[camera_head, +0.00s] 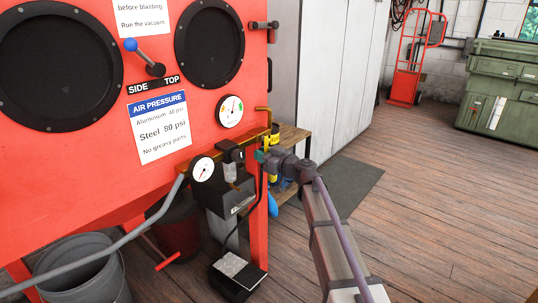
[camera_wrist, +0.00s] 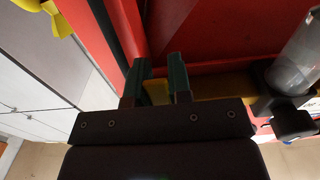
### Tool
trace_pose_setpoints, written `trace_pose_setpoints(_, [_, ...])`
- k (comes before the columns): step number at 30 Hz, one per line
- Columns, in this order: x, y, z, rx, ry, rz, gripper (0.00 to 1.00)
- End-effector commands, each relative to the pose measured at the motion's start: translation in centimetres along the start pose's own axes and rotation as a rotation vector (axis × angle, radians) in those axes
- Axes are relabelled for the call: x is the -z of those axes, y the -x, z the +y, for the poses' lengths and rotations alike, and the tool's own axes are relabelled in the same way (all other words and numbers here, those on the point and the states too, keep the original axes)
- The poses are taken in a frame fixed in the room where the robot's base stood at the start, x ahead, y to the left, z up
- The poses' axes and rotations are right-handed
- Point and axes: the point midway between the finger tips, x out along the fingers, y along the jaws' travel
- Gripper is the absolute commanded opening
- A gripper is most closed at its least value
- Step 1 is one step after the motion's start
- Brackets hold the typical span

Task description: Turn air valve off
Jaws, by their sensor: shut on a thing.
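The air valve's yellow handle (camera_wrist: 157,92) shows between the two green-tipped fingers of my gripper (camera_wrist: 157,77) in the wrist view. My gripper is shut on it, and the fingers hide part of the handle. In the head view my gripper (camera_head: 261,157) is at the right front edge of the red blast cabinet (camera_head: 60,180), beside the brass air pipe (camera_head: 252,134). The valve is mostly hidden there by my gripper and the fittings, so its exact angle cannot be told.
A pressure gauge (camera_head: 201,169) and a dark regulator (camera_head: 232,155) sit close left of my gripper. A clear filter bowl (camera_wrist: 298,62) is at right in the wrist view. A foot pedal (camera_head: 238,275) and grey bucket (camera_head: 82,268) stand below. Floor at right is clear.

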Motion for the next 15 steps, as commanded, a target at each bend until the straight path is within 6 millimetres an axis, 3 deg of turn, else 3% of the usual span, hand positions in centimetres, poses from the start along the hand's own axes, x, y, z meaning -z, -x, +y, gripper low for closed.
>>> trace_pose_setpoints(8, [-0.02,0.05,0.06,-0.002,0.003,-0.001,0.00])
trace_pose_setpoints(9, [-0.02,0.05,0.06,-0.002,0.003,-0.001,0.23])
trace_pose_setpoints(12, [-0.02,0.05,0.06,-0.001,0.002,-0.001,0.30])
trace_pose_setpoints(15, [-0.02,0.04,0.06,-0.001,0.002,-0.001,0.30])
